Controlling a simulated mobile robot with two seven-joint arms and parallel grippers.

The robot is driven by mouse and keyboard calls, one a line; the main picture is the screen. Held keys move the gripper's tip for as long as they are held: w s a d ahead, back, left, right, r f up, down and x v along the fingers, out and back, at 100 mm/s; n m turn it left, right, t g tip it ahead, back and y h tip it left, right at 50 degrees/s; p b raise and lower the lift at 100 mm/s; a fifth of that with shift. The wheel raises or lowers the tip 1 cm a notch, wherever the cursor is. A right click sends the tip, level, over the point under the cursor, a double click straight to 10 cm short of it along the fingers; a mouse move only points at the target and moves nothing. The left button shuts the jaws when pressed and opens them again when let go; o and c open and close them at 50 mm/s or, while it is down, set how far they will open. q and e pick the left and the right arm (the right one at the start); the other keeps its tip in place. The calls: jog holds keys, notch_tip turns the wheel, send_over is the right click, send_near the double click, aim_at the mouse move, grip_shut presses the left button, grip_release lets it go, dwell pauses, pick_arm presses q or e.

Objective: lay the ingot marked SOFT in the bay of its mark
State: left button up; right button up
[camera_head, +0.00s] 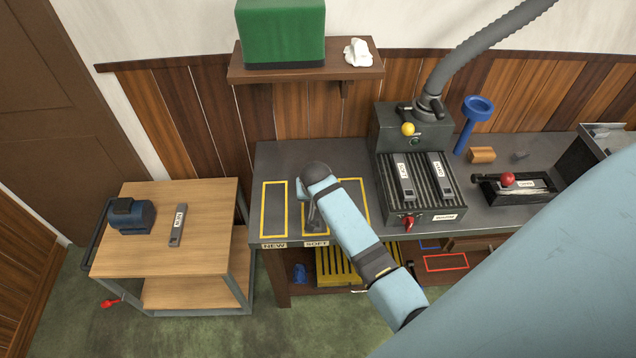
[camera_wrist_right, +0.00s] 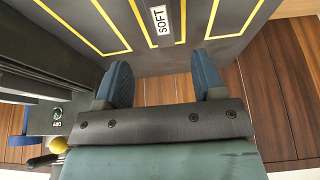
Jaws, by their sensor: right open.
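Two grey ingots lie on the ribbed caster at the bench's middle: a left one (camera_head: 404,180) and a right one (camera_head: 439,177). Their white labels are too small to read surely. Another grey ingot (camera_head: 177,225) lies on the wooden cart, its label also unclear. In the head view my right arm partly hides this bay. My left gripper is out of view.
The NEW bay (camera_head: 274,208) is empty, left of SOFT. A dark motor (camera_head: 131,216) stands on the cart (camera_head: 212,258).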

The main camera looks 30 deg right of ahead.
jog(key=shift+n+t, duration=0.6)
jog(key=shift+n, duration=0.3)
jog(key=s, duration=0.1)
jog(key=s+f, duration=0.1)
jog(key=s, duration=0.1)
jog(key=s+a+f, duration=0.1)
jog(key=shift+s, duration=0.2)
jog(key=s+a+r+n+t+y, duration=0.1)
jog(key=s+a, duration=0.4)
jog(key=s, duration=0.5)
jog(key=s+a+r+n+t+y, duration=0.1)
jog(key=s+a+n+t+y, duration=0.3)
jog(key=s, duration=0.6)
jog(key=shift+a+r+n+t, duration=0.35)
jog(key=shift+a+n, duration=0.45)
jog(key=shift+a, duration=0.35)
